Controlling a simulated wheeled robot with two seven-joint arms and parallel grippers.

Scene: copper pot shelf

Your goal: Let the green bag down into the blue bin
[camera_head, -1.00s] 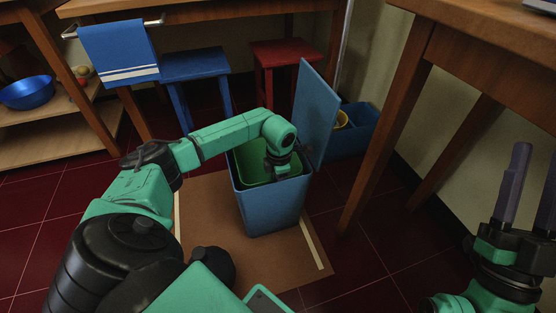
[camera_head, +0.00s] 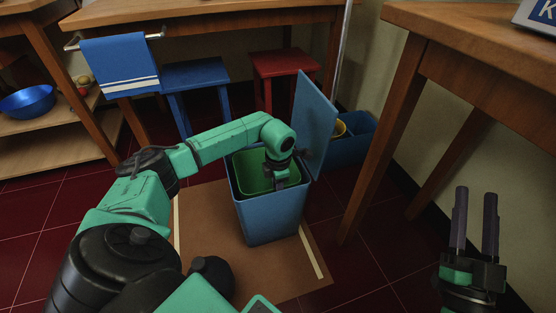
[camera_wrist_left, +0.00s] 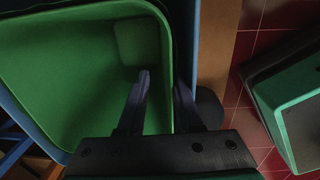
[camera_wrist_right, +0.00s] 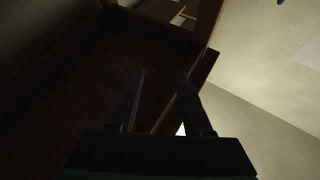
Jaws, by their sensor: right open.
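The blue bin (camera_head: 270,222) stands upright on a brown mat, its lid (camera_head: 317,118) raised at the right. The green bag (camera_head: 250,176) is inside the bin, its rim near the bin's rim. In the left wrist view the bag (camera_wrist_left: 70,85) is open and looks empty. My left gripper (camera_head: 281,182) reaches down at the bag's right side. Its fingers (camera_wrist_left: 162,82) are apart, one over the bag's inside, the other by the blue rim. Whether they pinch the bag's wall is unclear. My right gripper (camera_head: 475,192) is open and empty, away at the right.
The brown mat (camera_head: 205,215) lies on dark red tiles. A blue stool (camera_head: 195,76) and a red stool (camera_head: 285,64) stand behind the bin. A blue crate (camera_head: 352,146) is behind the lid. A wooden table (camera_head: 480,50) rises at the right.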

